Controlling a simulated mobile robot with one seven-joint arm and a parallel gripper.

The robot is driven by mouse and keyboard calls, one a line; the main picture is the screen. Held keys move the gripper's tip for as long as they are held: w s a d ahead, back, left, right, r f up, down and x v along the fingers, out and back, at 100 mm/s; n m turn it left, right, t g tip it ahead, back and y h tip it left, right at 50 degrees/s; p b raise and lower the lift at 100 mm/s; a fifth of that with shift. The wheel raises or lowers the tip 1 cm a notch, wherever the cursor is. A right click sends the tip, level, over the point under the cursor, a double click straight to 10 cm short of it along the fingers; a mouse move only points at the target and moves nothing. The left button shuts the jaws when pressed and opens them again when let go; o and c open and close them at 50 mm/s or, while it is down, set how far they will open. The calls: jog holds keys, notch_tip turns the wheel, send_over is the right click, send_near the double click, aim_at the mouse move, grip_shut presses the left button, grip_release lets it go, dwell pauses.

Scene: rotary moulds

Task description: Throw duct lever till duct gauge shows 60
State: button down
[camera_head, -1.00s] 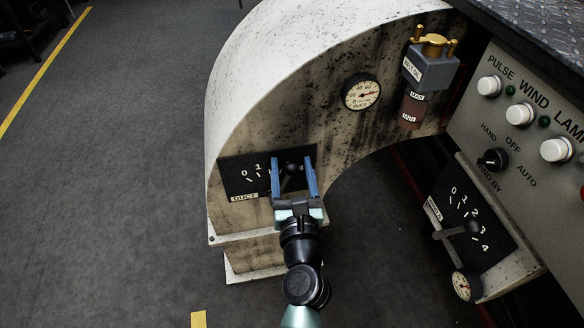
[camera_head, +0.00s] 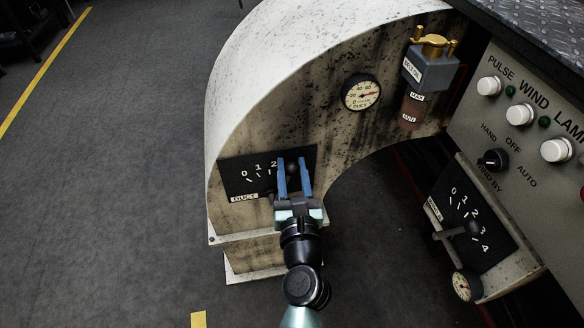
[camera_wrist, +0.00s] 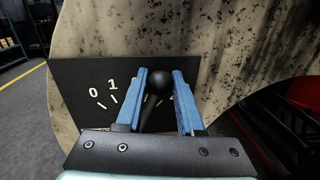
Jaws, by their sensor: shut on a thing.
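The duct lever has a black ball knob (camera_wrist: 159,82) on a dark rod, in front of the black scale plate (camera_head: 240,178) marked DUCT. My gripper (camera_head: 293,164) has its blue fingers closed in on the lever, one on each side of the knob. It also shows in the wrist view (camera_wrist: 160,84). The scale's 0, 1 and 2 show; its higher marks are hidden behind my gripper.
A second lever (camera_head: 456,231) with a 0 to 4 scale stands at the right, with a small gauge (camera_head: 466,285) below it. A control panel (camera_head: 525,125) with white buttons and a knob is above. An oiler (camera_head: 430,70) sits on the duct. Open floor lies left.

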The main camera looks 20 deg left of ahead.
aim_at(271, 156)
dwell(0.8)
jog(key=shift+s+a+r+n, duration=0.2)
jog(key=shift+s+a+n, duration=0.2)
jog(key=shift+a+n, duration=0.15)
jog(key=shift+s+a+r+n, duration=0.1)
jog(key=shift+s+a+n, duration=0.3)
jog(key=shift+a+n, duration=0.25)
jog(key=shift+s+a+n, duration=0.35)
jog(key=shift+a+n, duration=0.1)
jog(key=shift+n, duration=0.35)
jog(key=c, duration=0.5)
grip_release()
jog(key=shift+f+b+v, duration=0.15)
jog(key=shift+b+v, duration=0.35)
jog(key=shift+v, duration=2.75)
jog(key=shift+f+b+v, duration=0.1)
jog(key=shift+b+v, duration=0.4)
jog(key=shift+v, duration=2.7)
